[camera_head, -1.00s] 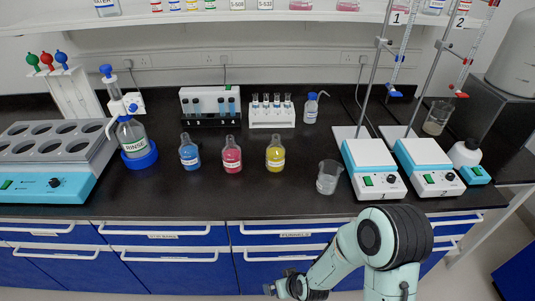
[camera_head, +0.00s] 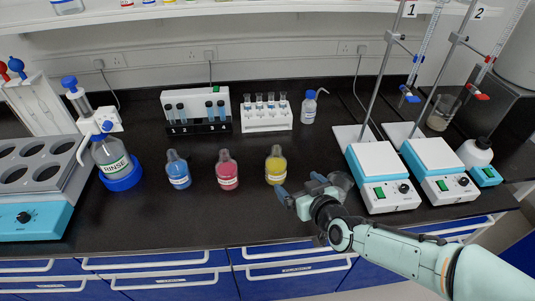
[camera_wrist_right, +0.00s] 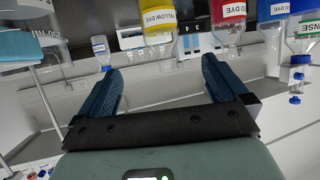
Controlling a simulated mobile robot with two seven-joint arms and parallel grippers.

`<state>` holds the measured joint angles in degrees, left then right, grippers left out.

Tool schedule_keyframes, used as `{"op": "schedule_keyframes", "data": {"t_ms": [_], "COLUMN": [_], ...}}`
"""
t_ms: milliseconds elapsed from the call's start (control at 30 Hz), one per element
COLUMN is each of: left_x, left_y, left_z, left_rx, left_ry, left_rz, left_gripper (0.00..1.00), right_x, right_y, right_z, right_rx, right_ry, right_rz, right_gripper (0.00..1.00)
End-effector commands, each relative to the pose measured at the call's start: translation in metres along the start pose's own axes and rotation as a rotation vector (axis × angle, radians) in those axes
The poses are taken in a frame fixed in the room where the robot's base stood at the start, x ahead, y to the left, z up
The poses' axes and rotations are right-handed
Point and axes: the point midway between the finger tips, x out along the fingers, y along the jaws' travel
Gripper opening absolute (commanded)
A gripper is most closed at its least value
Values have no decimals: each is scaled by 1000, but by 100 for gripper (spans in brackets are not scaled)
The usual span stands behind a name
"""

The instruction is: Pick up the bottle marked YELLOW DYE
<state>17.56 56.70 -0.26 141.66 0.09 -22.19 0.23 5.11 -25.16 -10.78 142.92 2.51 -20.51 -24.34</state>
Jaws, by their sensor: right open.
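The yellow dye bottle (camera_head: 276,166) stands upright on the black bench, at the right end of a row with a red bottle (camera_head: 227,170) and a blue bottle (camera_head: 178,170). In the right wrist view, which looks upside down, the yellow bottle (camera_wrist_right: 158,20) shows its YELLOW DYE label beyond the fingertips, roughly between them. My right gripper (camera_head: 300,187) is open and empty, just to the right and front of the yellow bottle, apart from it. Its two blue fingers also show spread in the wrist view (camera_wrist_right: 163,75). My left gripper is not in view.
A glass beaker (camera_head: 342,180) stands right behind my right gripper, partly hidden by it. Two stirrer hot plates (camera_head: 385,195) with stands are to the right. Tube racks (camera_head: 265,121) and a wash bottle (camera_head: 309,108) stand behind.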

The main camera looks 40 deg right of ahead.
Motion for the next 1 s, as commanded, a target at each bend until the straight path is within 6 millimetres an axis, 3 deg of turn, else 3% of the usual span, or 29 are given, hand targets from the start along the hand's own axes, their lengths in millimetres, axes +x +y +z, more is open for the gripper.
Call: {"op": "schedule_keyframes", "data": {"t_ms": [167,500,767,1000], "left_x": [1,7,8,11], "left_y": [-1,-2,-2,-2], "left_z": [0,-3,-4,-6], "left_rx": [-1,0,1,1], "left_ry": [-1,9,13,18], "left_rz": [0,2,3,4], "left_gripper": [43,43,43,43], "right_x": [8,69,88,123], "right_y": [0,0,-1,-2], "right_z": [-1,1,2,6], "right_rx": [-1,-2,-1,-3], "right_ry": [2,1,1,2], "right_rz": [-1,0,0,0], "right_gripper": [100,100,100,100]}}
